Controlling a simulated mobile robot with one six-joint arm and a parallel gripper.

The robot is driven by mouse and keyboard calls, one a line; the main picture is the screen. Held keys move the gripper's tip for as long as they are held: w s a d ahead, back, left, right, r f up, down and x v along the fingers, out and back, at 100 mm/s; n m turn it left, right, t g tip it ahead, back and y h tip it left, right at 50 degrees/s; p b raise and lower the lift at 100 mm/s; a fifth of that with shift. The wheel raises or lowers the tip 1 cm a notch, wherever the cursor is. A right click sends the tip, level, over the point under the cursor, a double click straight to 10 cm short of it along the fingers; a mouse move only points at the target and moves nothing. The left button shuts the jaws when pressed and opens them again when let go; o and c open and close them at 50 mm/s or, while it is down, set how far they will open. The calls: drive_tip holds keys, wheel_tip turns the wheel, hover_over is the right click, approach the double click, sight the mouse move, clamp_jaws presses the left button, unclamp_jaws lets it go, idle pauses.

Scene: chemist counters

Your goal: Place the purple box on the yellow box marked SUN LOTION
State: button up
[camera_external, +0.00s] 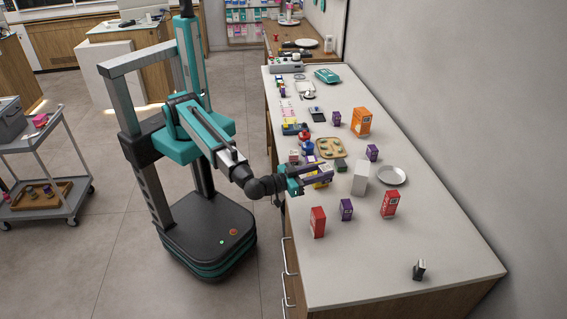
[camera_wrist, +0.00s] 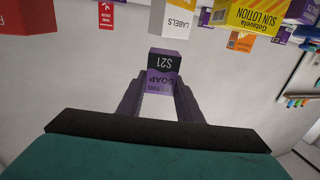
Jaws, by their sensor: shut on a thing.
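My gripper (camera_wrist: 158,86) is shut on a purple box (camera_wrist: 161,80) with a black end, lettered S21 and SOAP. The wrist view looks upside down. The yellow box marked SUN LOTION (camera_wrist: 246,14) is at its top right, apart from the held box and cut by the frame edge. In the external view, my gripper (camera_external: 322,173) is over the near-left side of the long counter. A yellow patch (camera_external: 321,184) shows just below it, mostly hidden by the jaws, and seems to be that box.
A white LABELS box (camera_external: 360,179) stands right of my gripper, with a plate (camera_external: 391,175) beyond. Red boxes (camera_external: 318,221) (camera_external: 389,204) and another purple box (camera_external: 346,209) stand nearer. A tray (camera_external: 331,148) and an orange box (camera_external: 361,121) are farther back. The counter's front end is mostly clear.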

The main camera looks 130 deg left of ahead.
drive_tip(key=s+a+r+g+p, duration=0.1)
drive_tip(key=s+a+r+p, duration=0.1)
drive_tip(key=s+a, duration=0.2)
drive_tip(key=s+a+r+n+g+y+p, duration=0.1)
drive_tip(key=s+a+p, duration=0.2)
drive_tip(key=a, duration=0.2)
drive_tip(key=shift+s+r+n, duration=0.3)
drive_tip(key=shift+s+r, duration=0.05)
drive_tip(key=shift+f+p, duration=0.8)
drive_tip(key=shift+f, duration=1.4)
drive_tip(key=shift+f, duration=0.15)
drive_tip(key=shift+f+p, duration=0.55)
drive_tip(key=shift+f, duration=1.1)
drive_tip(key=shift+f, duration=0.15)
